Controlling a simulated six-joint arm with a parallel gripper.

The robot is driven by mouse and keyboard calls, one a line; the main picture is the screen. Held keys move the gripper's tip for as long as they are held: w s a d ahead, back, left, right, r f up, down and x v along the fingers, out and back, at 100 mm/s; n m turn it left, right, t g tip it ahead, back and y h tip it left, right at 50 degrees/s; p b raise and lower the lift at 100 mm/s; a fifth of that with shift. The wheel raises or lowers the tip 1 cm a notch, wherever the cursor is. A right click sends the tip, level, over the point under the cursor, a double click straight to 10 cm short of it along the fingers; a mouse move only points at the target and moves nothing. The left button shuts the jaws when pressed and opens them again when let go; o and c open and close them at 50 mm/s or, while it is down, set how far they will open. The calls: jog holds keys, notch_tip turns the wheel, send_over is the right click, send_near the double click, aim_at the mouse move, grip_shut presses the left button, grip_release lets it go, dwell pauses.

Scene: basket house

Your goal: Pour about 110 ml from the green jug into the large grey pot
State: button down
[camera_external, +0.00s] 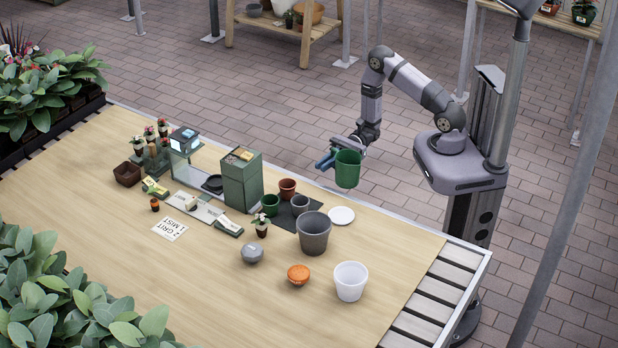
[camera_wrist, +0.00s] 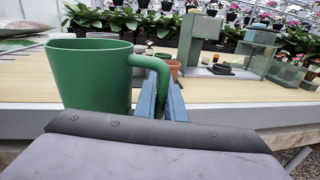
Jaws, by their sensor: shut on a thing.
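The green jug (camera_external: 347,169) is held upright in the air by my gripper (camera_external: 328,161), just off the far edge of the table. In the wrist view the jug (camera_wrist: 90,78) fills the left side, and my gripper (camera_wrist: 161,98) is shut on its handle (camera_wrist: 150,62). I cannot see into the jug, so its contents are hidden. The large grey pot (camera_external: 314,236) stands upright on the table, below and left of the jug in the external view. The jug is apart from the pot.
A white pot (camera_external: 350,284), an orange object (camera_external: 298,274), a grey lump (camera_external: 252,252) and a white saucer (camera_external: 341,215) lie around the grey pot. Smaller pots (camera_external: 287,189) stand on a dark mat beside a green box (camera_external: 240,180).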

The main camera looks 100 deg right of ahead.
jog(key=w+a+r+n+g+y+p, duration=0.2)
jog(key=w+r+p, duration=0.2)
jog(key=w+r, duration=0.5)
jog(key=w+a+r+n+g+y+p, duration=0.15)
jog(key=w+r+p, duration=0.25)
jog(key=w+r, duration=0.55)
jog(key=x, duration=0.3)
jog(key=w+d+x, duration=0.1)
jog(key=x, duration=0.5)
jog(key=shift+w+f+b, duration=0.3)
jog(key=shift+w+f, duration=0.1)
jog(key=shift+w, duration=0.05)
jog(key=w+a+r+g, duration=0.1)
jog(key=w+a, duration=0.3)
jog(key=a, duration=0.4)
jog(key=shift+a+r+n+y, duration=0.35)
jog(key=shift+a+r+y, duration=0.1)
jog(key=shift+r, duration=0.4)
jog(key=shift+s+d, duration=0.1)
jog(key=shift+d, duration=0.05)
